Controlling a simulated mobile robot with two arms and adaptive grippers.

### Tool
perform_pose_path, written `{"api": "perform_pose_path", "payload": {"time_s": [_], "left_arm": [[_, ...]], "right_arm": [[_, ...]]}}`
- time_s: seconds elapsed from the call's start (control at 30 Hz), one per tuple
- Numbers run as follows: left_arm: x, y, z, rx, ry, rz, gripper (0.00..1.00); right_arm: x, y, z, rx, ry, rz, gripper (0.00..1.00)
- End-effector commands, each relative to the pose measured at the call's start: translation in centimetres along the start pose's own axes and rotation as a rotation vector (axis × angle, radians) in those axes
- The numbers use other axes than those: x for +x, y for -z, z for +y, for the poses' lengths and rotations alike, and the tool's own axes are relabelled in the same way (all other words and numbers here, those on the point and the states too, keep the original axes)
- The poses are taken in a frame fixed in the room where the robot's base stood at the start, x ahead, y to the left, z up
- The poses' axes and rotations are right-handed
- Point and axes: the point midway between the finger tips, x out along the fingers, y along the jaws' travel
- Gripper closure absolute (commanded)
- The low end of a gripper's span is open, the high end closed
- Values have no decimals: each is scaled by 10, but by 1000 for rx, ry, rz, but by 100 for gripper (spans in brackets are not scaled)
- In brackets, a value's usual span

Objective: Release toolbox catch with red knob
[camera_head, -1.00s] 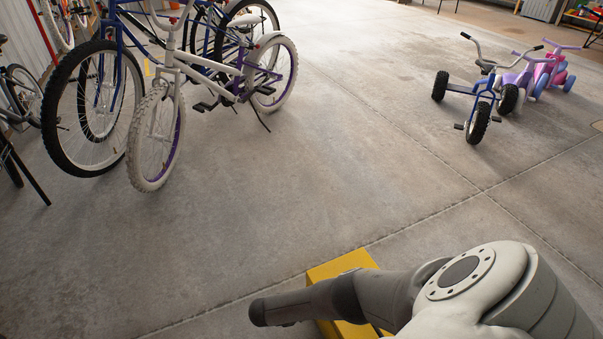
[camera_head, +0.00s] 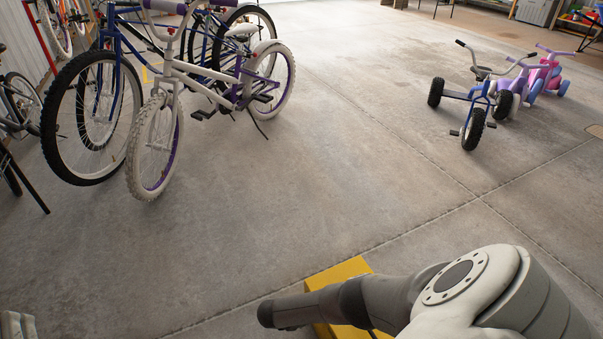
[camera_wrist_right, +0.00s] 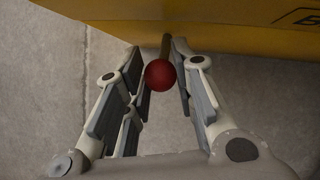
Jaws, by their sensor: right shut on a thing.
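The yellow toolbox (camera_head: 340,272) stands on the floor at the bottom of the head view, partly hidden behind my right arm. In the right wrist view its yellow wall (camera_wrist_right: 225,32) fills the top. A round red knob (camera_wrist_right: 160,75) on a thin dark stem sticks out from that wall. My right gripper (camera_wrist_right: 160,66) has its fingers on both sides of the knob and stem and is shut on it. The head view does not show the knob or this gripper's fingers. A small pale part, apparently my left gripper (camera_head: 17,325), shows at the bottom left corner.
Several bicycles (camera_head: 165,110) stand at the upper left. A blue tricycle (camera_head: 470,100) and pink and purple ride-on toys (camera_head: 540,75) stand at the upper right. The concrete floor between them and the toolbox is clear.

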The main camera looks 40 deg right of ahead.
Motion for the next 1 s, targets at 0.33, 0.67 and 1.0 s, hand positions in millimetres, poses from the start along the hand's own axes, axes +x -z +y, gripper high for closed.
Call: {"api": "perform_pose_path", "payload": {"time_s": [0.33, 0.67, 1.0], "left_arm": [[0, 0, 0, 0, 0, 0, 60], [0, 0, 0, 0, 0, 2, 60], [0, 1, 0, 0, 0, 3, 60]], "right_arm": [[1, -3, -1, 1, 4, -5, 64], [0, -1, 0, 1, 1, -2, 53], [-12, 0, 0, 0, 0, 1, 53]]}}
